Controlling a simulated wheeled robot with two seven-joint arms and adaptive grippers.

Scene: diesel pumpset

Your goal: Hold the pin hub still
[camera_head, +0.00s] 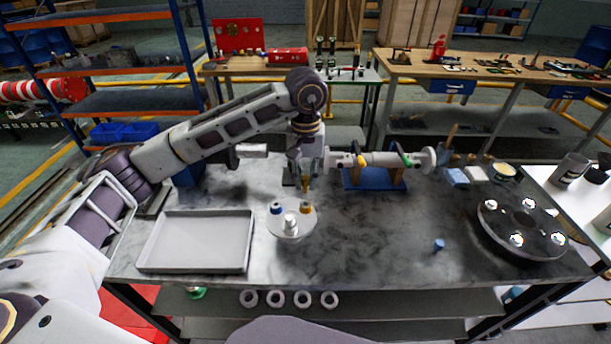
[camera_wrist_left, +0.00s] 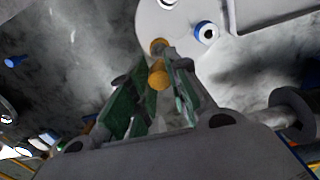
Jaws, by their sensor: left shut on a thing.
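A round white disc (camera_head: 290,229), which I take to be the pin hub, lies on the grey table with a white boss in its middle. A blue piece (camera_head: 276,208) and an orange piece (camera_head: 306,208) stand on it. The disc also shows at the top of the left wrist view (camera_wrist_left: 180,15). My left gripper (camera_head: 305,184) points down just above the far side of the disc, its fingers shut on a small orange part (camera_wrist_left: 158,76). This part is close to the orange piece on the disc; I cannot tell whether they touch. My right gripper is not in view.
An empty grey tray (camera_head: 196,267) lies left of the disc. A shaft assembly (camera_head: 380,160) on a blue stand (camera_head: 372,180) is behind right. A small blue part (camera_head: 438,245) and a dark studded disc (camera_head: 522,228) are to the right. The front middle is clear.

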